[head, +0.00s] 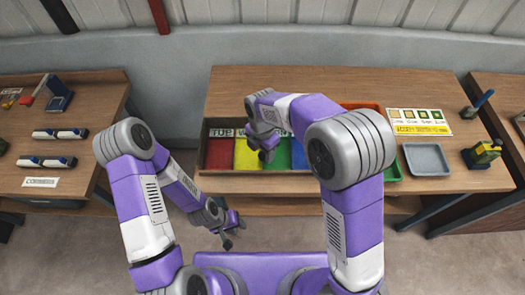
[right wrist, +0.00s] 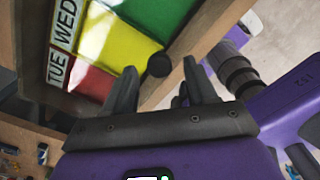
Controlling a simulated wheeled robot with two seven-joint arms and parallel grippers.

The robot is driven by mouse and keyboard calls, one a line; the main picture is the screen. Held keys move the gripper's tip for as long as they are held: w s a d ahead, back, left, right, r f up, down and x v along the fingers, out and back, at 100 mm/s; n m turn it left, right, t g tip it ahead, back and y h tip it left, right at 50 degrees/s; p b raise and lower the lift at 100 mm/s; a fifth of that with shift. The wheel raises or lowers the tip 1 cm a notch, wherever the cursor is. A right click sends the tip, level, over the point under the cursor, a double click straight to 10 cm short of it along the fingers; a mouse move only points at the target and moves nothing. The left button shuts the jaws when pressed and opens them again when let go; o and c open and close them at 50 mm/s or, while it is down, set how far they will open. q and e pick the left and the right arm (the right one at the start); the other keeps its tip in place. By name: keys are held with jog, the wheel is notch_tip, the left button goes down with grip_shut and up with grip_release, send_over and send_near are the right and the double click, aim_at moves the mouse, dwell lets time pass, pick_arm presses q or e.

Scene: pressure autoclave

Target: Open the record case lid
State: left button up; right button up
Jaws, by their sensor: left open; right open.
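The record case (head: 203,158) is a wooden box on the middle table, with red, yellow, green and blue sections under TUE and WED labels. In the right wrist view, the case (right wrist: 172,88) appears covered by a clear, glossy lid (right wrist: 118,45), which looks shut. A round black knob (right wrist: 158,65) sits at its front edge. My right gripper (head: 267,152) is open over the case front; its fingers (right wrist: 160,80) lie on either side of the knob in the picture, apparently not gripping it. My left gripper (head: 236,230) is open and empty, low in front of the table.
A grey tray (head: 427,159), a sheet with coloured squares (head: 418,122) and a green-yellow device (head: 483,154) stand to the right. A side table (head: 95,100) at left holds several small items. My right arm hides part of the case's right side.

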jog(key=shift+f, duration=0.6)
grip_shut()
